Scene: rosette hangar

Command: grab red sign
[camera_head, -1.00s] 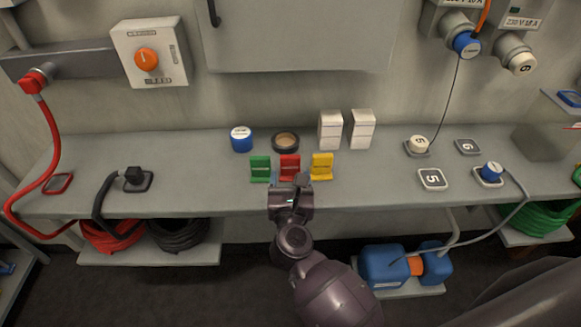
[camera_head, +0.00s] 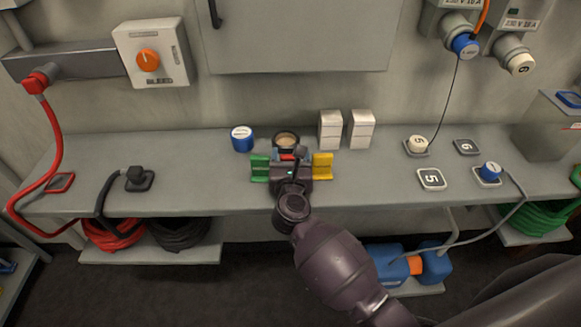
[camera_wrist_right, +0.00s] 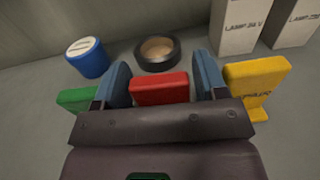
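The red sign (camera_wrist_right: 160,88) stands on the bench between the green sign and the yellow sign. In the right wrist view it lies between the two blue fingers of my right gripper (camera_wrist_right: 163,84), with the fingers apart on either side. In the head view my right gripper (camera_head: 291,160) covers most of the red sign, and only its top edge (camera_head: 287,156) shows. I cannot see the fingers touching it. My left gripper is not in view.
The green sign (camera_head: 259,168) is close on the left and the yellow sign (camera_head: 322,167) close on the right. A blue-sided round can (camera_head: 242,139), a dark tape roll (camera_head: 286,140) and white lamp boxes (camera_head: 331,130) stand behind. The bench front (camera_head: 225,200) is clear.

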